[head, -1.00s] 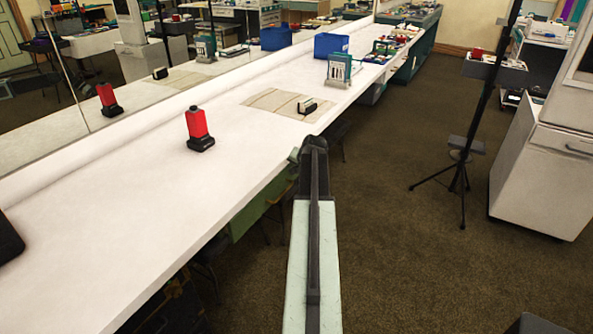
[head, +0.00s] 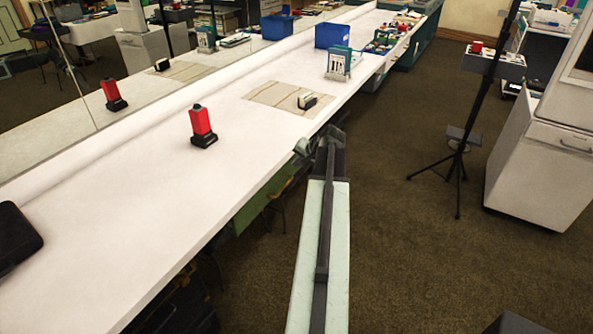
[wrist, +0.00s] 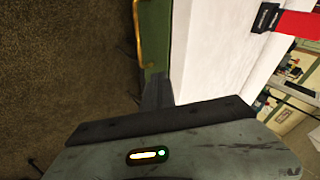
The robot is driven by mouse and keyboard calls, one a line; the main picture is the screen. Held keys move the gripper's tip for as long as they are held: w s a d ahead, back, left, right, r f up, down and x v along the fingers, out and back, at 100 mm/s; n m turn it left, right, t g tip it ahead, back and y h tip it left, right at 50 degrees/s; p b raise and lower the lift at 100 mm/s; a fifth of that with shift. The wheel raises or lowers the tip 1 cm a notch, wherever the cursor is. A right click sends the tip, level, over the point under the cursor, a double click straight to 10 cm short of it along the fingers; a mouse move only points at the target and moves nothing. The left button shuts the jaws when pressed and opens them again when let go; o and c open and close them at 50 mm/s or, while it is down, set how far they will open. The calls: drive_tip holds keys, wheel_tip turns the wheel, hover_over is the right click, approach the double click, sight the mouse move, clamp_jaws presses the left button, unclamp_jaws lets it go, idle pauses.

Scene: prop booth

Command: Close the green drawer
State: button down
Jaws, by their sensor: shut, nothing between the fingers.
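The green drawer (head: 262,205) shows as a green strip under the front edge of the white counter (head: 130,225). In the wrist view the drawer's green front (wrist: 156,42) runs along the counter edge, with a brass-coloured handle (wrist: 138,35) on its left side. I cannot tell how far the drawer stands out; its inside is hidden. My gripper (wrist: 157,92) is shut and empty, its tips close to the lower end of the green front in the wrist view. I cannot tell if they touch it.
A red bottle-like object (head: 203,126) and a mat (head: 278,97) with a small block (head: 307,101) are on the counter. A blue bin (head: 331,35) stands farther back. A black tripod stand (head: 462,150) and white cabinet (head: 545,150) are at right. The floor between is clear.

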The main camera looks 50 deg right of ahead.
drive_tip(key=w+a+f+t+y+b, duration=0.15)
drive_tip(key=a+t+y+b, duration=0.35)
drive_tip(key=b, duration=0.6)
drive_tip(key=m+t+h+b, duration=0.2)
drive_tip(key=t+b, duration=0.3)
drive_tip(key=b, duration=1.3)
approach(283, 174)
drive_tip(key=w, duration=0.7)
drive_tip(key=shift+a, duration=0.35)
drive_tip(key=shift+s, duration=0.1)
